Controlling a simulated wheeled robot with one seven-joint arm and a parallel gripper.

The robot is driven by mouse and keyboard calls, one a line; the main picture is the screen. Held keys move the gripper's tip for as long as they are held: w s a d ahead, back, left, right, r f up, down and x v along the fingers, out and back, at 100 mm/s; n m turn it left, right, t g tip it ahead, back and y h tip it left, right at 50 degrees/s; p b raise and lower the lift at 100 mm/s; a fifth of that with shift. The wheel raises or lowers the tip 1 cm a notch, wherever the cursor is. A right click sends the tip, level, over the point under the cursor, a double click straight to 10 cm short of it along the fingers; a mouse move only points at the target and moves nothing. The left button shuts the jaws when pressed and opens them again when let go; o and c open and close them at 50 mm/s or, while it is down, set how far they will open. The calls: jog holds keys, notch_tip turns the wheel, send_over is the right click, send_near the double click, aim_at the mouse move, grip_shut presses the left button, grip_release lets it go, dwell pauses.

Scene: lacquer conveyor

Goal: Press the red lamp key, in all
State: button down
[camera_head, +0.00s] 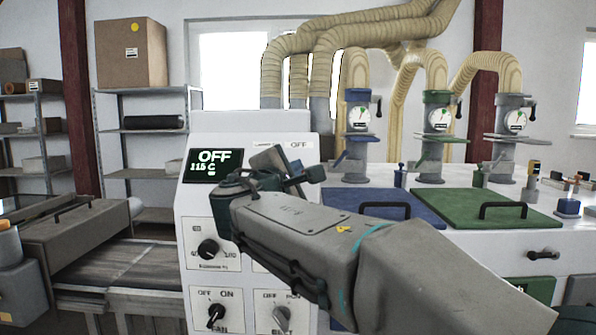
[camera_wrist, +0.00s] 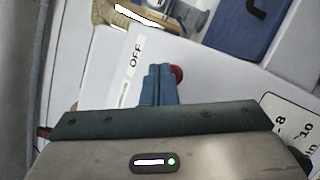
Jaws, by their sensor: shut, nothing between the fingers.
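The red lamp key (camera_wrist: 177,74) shows in the wrist view as a small round red piece on the white panel, partly hidden behind my fingers. My gripper (camera_wrist: 158,70) is shut and empty, its blue fingers over or just beside the key. I cannot tell whether they touch it. In the head view my arm crosses the white control cabinet (camera_head: 247,126) and hides the key. A label reading OFF (camera_wrist: 137,52) is on the panel, left of the fingers in the wrist view.
A dark display (camera_head: 213,165) on the cabinet reads OFF and 115 C. Below are a dial (camera_head: 208,249) and a FAN switch (camera_head: 217,316). A conveyor (camera_head: 120,264) lies left. Blue (camera_head: 365,207) and green (camera_head: 480,212) lids with handles lie right, below ducts.

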jog(key=shift+s+r, duration=0.45)
jog(key=shift+s, duration=0.15)
jog(key=shift+r, duration=0.1)
jog(key=s+r, duration=0.1)
jog(key=s, duration=0.1)
jog(key=s+r+p, duration=0.1)
jog(key=s+r, duration=0.1)
jog(key=shift+a, duration=0.1)
jog(key=shift+f, duration=0.1)
dwell(0.5)
jog(key=s+d+f+m+g, duration=0.35)
jog(key=d+f, duration=0.35)
jog(key=f, duration=0.3)
jog(key=s+d+f+m+g, duration=0.3)
jog(key=d+f+m+g, duration=0.15)
jog(key=d+f, duration=0.4)
jog(key=s+f+m+g+y, duration=0.6)
jog(key=s+f+m, duration=0.5)
jog(key=s+f, duration=0.6)
notch_tip(320, 180, down, 4)
jog(key=shift+d+r+g, duration=0.1)
jog(key=shift+d+g, duration=0.35)
jog(key=shift+g, duration=0.05)
